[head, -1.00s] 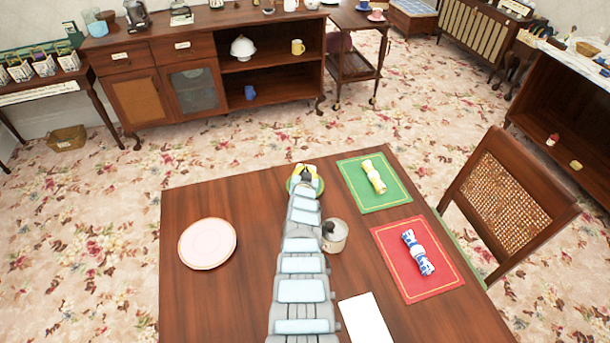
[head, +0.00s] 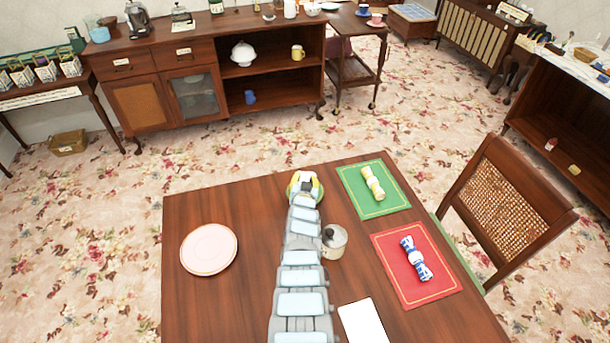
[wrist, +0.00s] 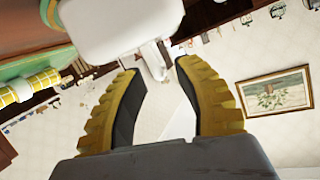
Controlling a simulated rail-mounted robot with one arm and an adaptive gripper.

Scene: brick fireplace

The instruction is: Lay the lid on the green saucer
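A white lid (wrist: 120,22) with a knob (wrist: 152,62) shows in the wrist view, large and close, just beyond my fingertips. The knob lies in line with the gap between the fingers, with some space visible on each side. A green rim of the saucer (wrist: 48,12) shows beside the lid, so the lid appears to lie on or just over it. My gripper (wrist: 157,70) is open. In the head view my gripper (head: 305,186) covers most of the lid and saucer at the table's far edge. Exact contact between lid and saucer is hidden.
A pale jar (head: 334,241) with something dark at its top stands beside my arm. A pink plate (head: 209,249) lies left. Green (head: 374,205) and red (head: 440,285) mats with rolled napkins lie right. The table between plate and arm is clear.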

